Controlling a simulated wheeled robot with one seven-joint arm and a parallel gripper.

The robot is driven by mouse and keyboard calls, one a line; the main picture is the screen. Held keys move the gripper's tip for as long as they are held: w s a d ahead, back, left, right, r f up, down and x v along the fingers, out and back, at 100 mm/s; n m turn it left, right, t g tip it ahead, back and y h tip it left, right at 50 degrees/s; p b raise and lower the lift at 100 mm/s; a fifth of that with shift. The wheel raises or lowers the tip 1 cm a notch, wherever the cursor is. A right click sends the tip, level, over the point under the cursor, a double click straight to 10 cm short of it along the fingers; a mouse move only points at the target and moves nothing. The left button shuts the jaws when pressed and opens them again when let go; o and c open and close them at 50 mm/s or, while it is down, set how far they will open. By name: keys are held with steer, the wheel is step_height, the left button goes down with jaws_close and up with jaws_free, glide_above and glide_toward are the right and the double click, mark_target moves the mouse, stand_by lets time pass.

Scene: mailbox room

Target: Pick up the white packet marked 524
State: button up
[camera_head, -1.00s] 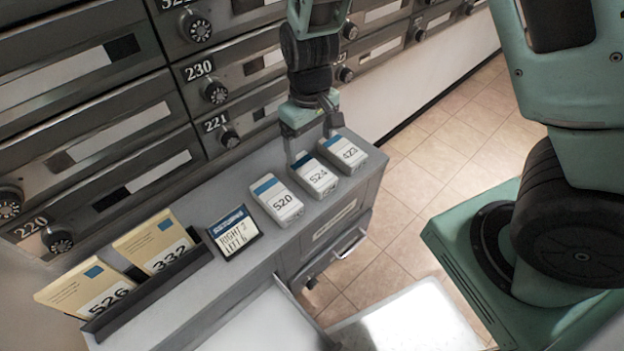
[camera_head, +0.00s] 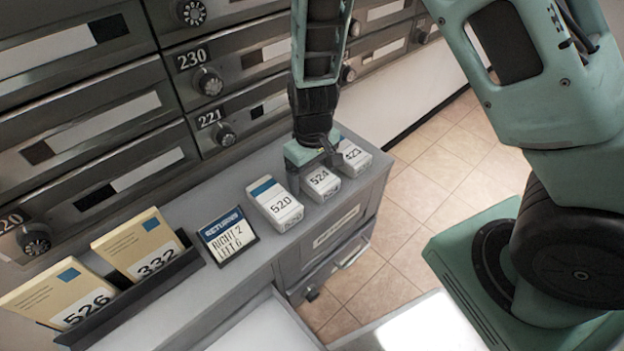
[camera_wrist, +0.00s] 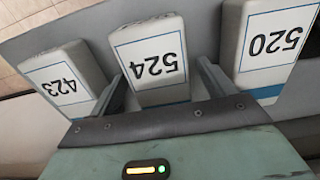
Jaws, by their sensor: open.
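The white packet marked 524 (camera_head: 321,184) lies on the grey counter, between packet 520 (camera_head: 275,205) and packet 423 (camera_head: 351,158). My gripper (camera_head: 318,163) is low over the back of packet 524 and hides part of it in the head view. In the wrist view, packet 524 (camera_wrist: 153,58) sits between my two open fingers (camera_wrist: 160,82), one on each side. Packet 423 (camera_wrist: 65,80) is outside one finger and packet 520 (camera_wrist: 268,45) outside the other. Whether the fingers touch packet 524 I cannot tell.
A small "Returns" sign (camera_head: 229,237) stands left of packet 520. A dark rack (camera_head: 130,300) with envelopes 526 and 332 is at the left. Mailbox doors with dials rise behind the counter (camera_head: 185,215). Tiled floor (camera_head: 440,180) is open at the right.

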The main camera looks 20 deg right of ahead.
steer(key=c, duration=1.1)
